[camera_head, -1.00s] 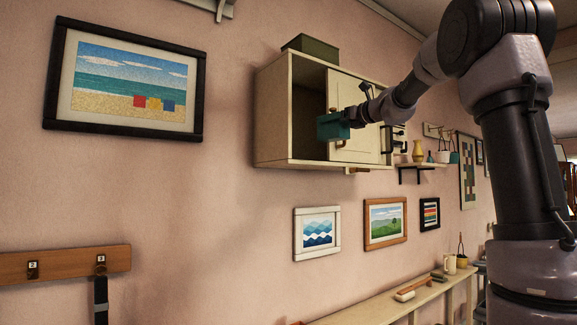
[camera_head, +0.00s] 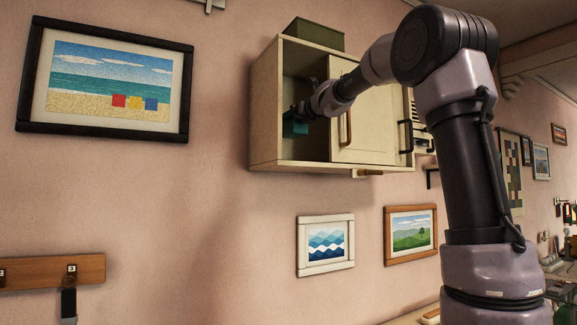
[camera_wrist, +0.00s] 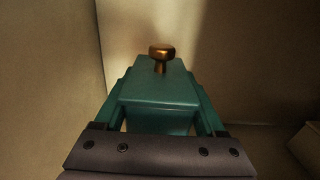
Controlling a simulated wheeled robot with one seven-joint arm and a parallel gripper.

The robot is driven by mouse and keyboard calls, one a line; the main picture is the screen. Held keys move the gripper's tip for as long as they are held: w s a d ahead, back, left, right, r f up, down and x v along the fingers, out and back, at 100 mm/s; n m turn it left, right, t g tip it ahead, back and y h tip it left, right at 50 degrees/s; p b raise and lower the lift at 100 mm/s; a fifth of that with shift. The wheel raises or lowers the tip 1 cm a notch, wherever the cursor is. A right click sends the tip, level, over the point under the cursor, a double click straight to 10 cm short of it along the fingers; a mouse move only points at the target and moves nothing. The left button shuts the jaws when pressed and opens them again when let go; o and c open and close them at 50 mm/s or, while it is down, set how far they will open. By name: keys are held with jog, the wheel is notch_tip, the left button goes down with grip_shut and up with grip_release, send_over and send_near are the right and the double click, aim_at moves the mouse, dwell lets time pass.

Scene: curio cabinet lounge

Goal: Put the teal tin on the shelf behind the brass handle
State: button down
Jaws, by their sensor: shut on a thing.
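The teal tin (camera_head: 293,124) is inside the open left part of the cream wall cabinet (camera_head: 262,115). In the wrist view the teal tin (camera_wrist: 158,85) fills the middle, with a brass knob (camera_wrist: 161,54) on its top. My gripper (camera_head: 304,108) is shut on the tin, its jaws along the tin's sides (camera_wrist: 160,115). Whether the tin touches the cabinet's floor is not clear. The brass handle (camera_head: 348,129) is on the sliding door (camera_head: 370,115), which covers the cabinet's right part. The space behind that door is hidden.
A green box (camera_head: 314,34) sits on top of the cabinet. A black handle (camera_head: 406,136) is at the cabinet's right. A pale box-like shape (camera_wrist: 306,145) is at the lower right in the wrist view. Framed pictures (camera_head: 325,244) hang below.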

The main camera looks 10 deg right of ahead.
jog(key=shift+f, duration=4.95)
grip_release()
jog(key=shift+f, duration=0.15)
